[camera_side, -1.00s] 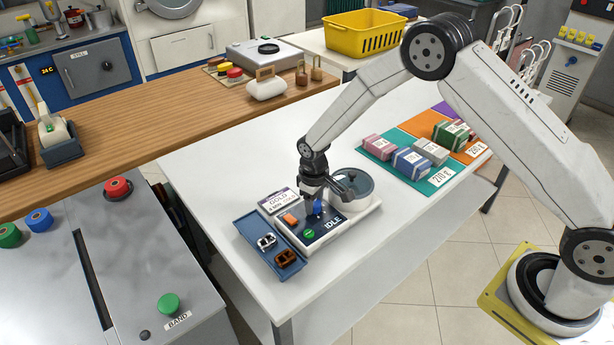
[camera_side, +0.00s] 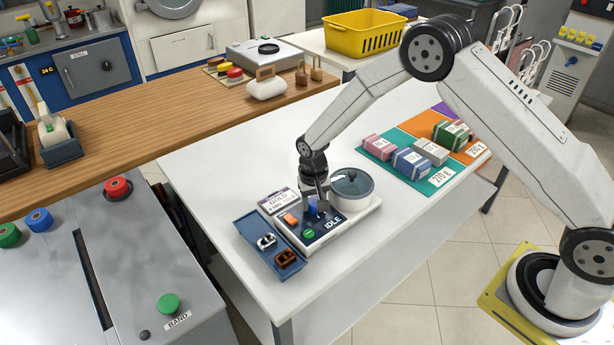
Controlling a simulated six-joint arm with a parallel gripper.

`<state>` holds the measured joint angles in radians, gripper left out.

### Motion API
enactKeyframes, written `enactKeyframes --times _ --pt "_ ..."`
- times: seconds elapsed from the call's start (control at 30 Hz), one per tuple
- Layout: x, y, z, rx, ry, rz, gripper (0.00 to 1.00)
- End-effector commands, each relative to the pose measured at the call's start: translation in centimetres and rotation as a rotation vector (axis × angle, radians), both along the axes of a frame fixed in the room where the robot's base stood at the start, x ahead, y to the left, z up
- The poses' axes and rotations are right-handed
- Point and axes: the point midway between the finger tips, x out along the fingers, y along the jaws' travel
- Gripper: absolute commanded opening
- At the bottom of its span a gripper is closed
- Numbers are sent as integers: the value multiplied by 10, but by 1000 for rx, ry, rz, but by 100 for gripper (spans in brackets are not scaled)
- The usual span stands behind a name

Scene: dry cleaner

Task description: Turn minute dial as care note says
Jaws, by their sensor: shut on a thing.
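The blue minute dial (camera_side: 313,207) stands on the dark panel of a small machine (camera_side: 327,239) whose display reads IDLE. My gripper (camera_side: 316,204) points down over the panel and is shut on the blue dial, partly hiding it. The care note (camera_side: 282,200) stands behind the panel; it reads GOLD, with a smaller line too small to read surely. An orange switch (camera_side: 291,219) and a green button (camera_side: 309,233) are on the same panel. A round lidded pot (camera_side: 351,189) sits at the machine's right.
A blue tray (camera_side: 258,227) with a white-and-black clip (camera_side: 266,241) and a brown one (camera_side: 286,258) lies left of the machine. Bundled packs (camera_side: 410,161) lie on coloured mats at the right. The white table (camera_side: 237,175) is clear around the machine.

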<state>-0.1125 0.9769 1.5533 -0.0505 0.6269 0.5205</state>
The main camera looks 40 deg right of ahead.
Motion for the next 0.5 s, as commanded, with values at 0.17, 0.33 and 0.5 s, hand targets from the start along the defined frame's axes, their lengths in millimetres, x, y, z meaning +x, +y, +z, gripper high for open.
enactKeyframes --times 0.17,0.33,0.5 --pt "-1 0 -1 0 2 -5 0" --pt "-1 0 -1 0 2 -4 0" --pt "-1 0 0 0 2 -4 85"
